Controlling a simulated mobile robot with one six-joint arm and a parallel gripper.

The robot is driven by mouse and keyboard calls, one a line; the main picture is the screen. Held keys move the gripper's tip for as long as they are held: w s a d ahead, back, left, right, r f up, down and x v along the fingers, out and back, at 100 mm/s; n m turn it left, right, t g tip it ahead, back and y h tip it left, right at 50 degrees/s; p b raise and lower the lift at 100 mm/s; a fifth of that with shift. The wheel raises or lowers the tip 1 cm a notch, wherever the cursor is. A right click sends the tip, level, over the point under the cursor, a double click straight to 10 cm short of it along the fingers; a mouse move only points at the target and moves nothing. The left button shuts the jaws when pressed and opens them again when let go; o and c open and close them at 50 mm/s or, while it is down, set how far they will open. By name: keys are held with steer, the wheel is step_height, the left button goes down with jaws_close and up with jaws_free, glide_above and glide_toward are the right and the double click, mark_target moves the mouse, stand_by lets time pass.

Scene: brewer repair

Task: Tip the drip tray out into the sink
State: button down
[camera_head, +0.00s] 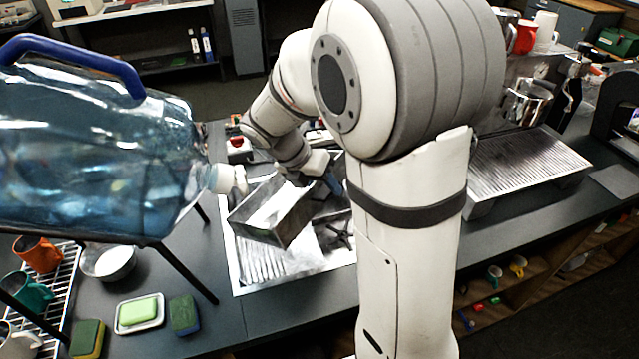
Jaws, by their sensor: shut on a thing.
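The drip tray (285,222) is a grey metal rectangular box in the middle of the view. It is tilted and held above the steel sink (262,268). My gripper (328,183) is at the tray's right-hand end and shut on it, with its fingers partly hidden. The sink's ribbed drainboard shows below and left of the tray, and a dark cross-shaped part shows in the basin to the right. My arm hides the sink's right side. I cannot tell whether any liquid is in the tray or running out.
A large blue water bottle (100,150) lies on a dark stand at left, its cap close to the tray. Sponges (184,315), a soap dish and a mug rack (60,290) are at front left. A ribbed metal grate (525,165) is at right.

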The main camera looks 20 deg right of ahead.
steer(key=shift+s+d+f+t+y+b, duration=0.4)
steer(key=shift+s+f+t+y+b, duration=0.25)
steer(key=shift+b, duration=1.05)
steer(key=shift+s+d+f+m+t+y+b, duration=0.2)
steer(key=shift+f+t+b, duration=0.1)
steer(key=shift+f+b, duration=0.35)
steer(key=shift+s+d+f+m+t+y+b, duration=0.1)
steer(key=shift+f+t+y+b, duration=0.15)
steer(key=shift+f+b, duration=0.35)
steer(key=shift+s+d+f+m+t+y+b, duration=0.1)
steer(key=shift+d+f+t+y+b, duration=0.15)
steer(key=shift+f+b, duration=0.35)
steer(key=shift+a, duration=0.1)
